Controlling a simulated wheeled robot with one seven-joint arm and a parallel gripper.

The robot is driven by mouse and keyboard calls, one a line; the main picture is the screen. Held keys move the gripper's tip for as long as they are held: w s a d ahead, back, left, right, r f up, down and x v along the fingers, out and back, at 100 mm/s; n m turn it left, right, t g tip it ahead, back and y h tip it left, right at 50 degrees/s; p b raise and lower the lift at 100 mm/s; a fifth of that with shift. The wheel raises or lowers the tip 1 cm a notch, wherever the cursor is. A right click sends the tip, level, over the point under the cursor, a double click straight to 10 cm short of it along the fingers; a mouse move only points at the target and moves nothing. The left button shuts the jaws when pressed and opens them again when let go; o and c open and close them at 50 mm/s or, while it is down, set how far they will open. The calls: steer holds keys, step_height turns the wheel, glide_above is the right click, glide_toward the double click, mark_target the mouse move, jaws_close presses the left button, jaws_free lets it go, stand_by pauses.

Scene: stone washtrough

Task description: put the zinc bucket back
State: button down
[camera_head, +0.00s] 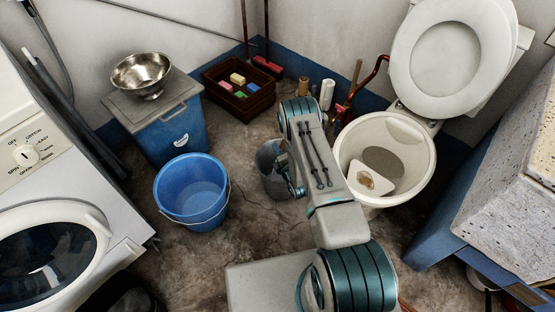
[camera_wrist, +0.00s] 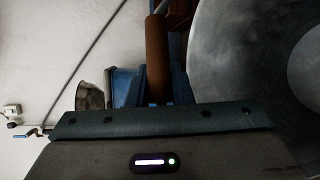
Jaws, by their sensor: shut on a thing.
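The zinc bucket (camera_head: 268,166) is grey and round, near the middle of the head view, partly hidden behind my arm. My gripper (camera_head: 290,178) is at its right side and points down. In the wrist view the bucket's grey inside (camera_wrist: 235,60) fills the right. A brown cylinder, which looks like the bucket's handle grip (camera_wrist: 157,60), stands between my fingers, and my gripper (camera_wrist: 160,92) is shut on it. I cannot tell whether the bucket touches the floor.
A blue bucket (camera_head: 191,192) stands to the left, by a blue lidded bin (camera_head: 165,125) with a steel bowl (camera_head: 142,75). A brown crate (camera_head: 240,104) is behind. The toilet (camera_head: 385,160) is close on the right, the washing machine (camera_head: 50,220) far left.

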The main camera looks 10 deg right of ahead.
steer(key=shift+f+b, duration=0.4)
steer(key=shift+f, duration=1.2)
steer(key=shift+f, duration=0.2)
steer(key=c, duration=1.3)
jaws_free()
steer(key=shift+r, duration=0.15)
